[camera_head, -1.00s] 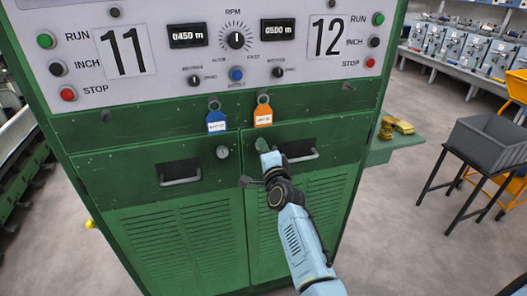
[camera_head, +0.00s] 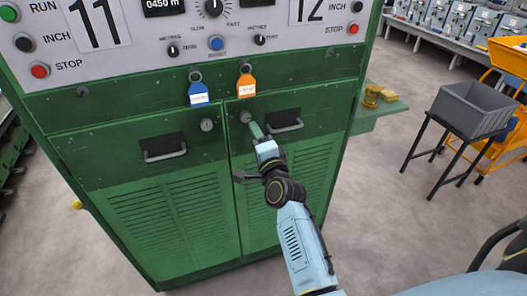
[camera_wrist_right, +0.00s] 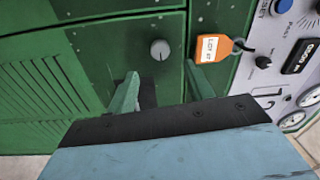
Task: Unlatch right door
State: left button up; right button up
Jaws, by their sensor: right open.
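The right door (camera_head: 300,185) of the green cabinet has louvres below and a small round grey latch knob (camera_head: 246,117) near its upper left corner. The knob also shows in the right wrist view (camera_wrist_right: 160,49), ahead of my fingers and between them sideways. My right gripper (camera_head: 254,148) is open and empty in front of the door, just below the knob. Its two green fingers show in the right wrist view (camera_wrist_right: 163,88), apart from each other. I see no contact with the knob. The door looks shut. My left gripper is out of view.
An orange tag (camera_head: 246,87) hangs just above the knob, a blue tag (camera_head: 198,93) left of it. The right door's pull handle (camera_head: 285,126) is close beside my gripper. The left door (camera_head: 160,200) has its own knob (camera_head: 207,125). A grey bin (camera_head: 470,108) stands right.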

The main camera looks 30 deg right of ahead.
jog(key=shift+s+a+f, duration=0.1)
jog(key=shift+s+a, duration=0.1)
jog(key=shift+s, duration=1.2)
jog(key=shift+s+a, duration=0.2)
jog(key=shift+s, duration=1.15)
